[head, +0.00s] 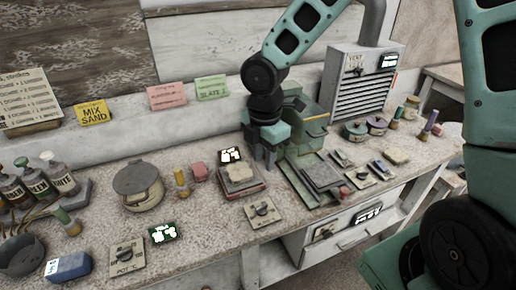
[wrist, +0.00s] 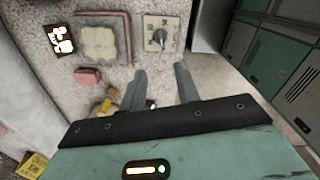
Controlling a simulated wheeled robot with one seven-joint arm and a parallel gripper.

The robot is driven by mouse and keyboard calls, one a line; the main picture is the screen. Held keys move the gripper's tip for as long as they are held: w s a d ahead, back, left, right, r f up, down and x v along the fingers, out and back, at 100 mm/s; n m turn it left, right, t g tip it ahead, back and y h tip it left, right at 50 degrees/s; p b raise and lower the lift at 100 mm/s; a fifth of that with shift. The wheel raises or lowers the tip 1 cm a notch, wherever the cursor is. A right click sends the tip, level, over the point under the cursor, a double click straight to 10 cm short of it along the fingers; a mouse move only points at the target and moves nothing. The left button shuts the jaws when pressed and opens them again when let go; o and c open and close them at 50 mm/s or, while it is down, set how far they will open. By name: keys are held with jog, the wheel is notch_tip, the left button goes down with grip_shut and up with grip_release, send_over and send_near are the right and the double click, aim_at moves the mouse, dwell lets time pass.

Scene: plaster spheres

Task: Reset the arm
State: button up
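My gripper (head: 263,160) is at the end of my teal arm, over the worktop near the back, just left of the green machine (head: 307,130). In the wrist view its two grey fingers (wrist: 162,88) stand apart with nothing between them but worktop. The gripper is open and empty. Below and left of it in the head view is a pale slab (head: 238,175) on a red-edged base; the slab also shows in the wrist view (wrist: 102,42). A pink block (head: 199,172) lies left of the slab.
A knob plate (head: 262,212) sits at the worktop's front edge. A lidded pot (head: 139,186), a dark bowl (head: 20,256) and bottles (head: 60,177) stand at left. A vent unit (head: 362,85) and small jars (head: 376,126) stand at right. Bare worktop (head: 200,215) shows left of the knob plate.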

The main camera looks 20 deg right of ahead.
jog(key=s+a+r+m, duration=0.3)
jog(key=s+m, duration=0.3)
jog(key=s, duration=0.4)
jog(key=s+a+r+m, duration=0.3)
jog(key=s+m, duration=0.4)
jog(key=s, duration=0.4)
jog(key=shift+a+r+y, duration=0.3)
jog(key=shift+a+r, duration=0.1)
jog(key=shift+r, duration=0.25)
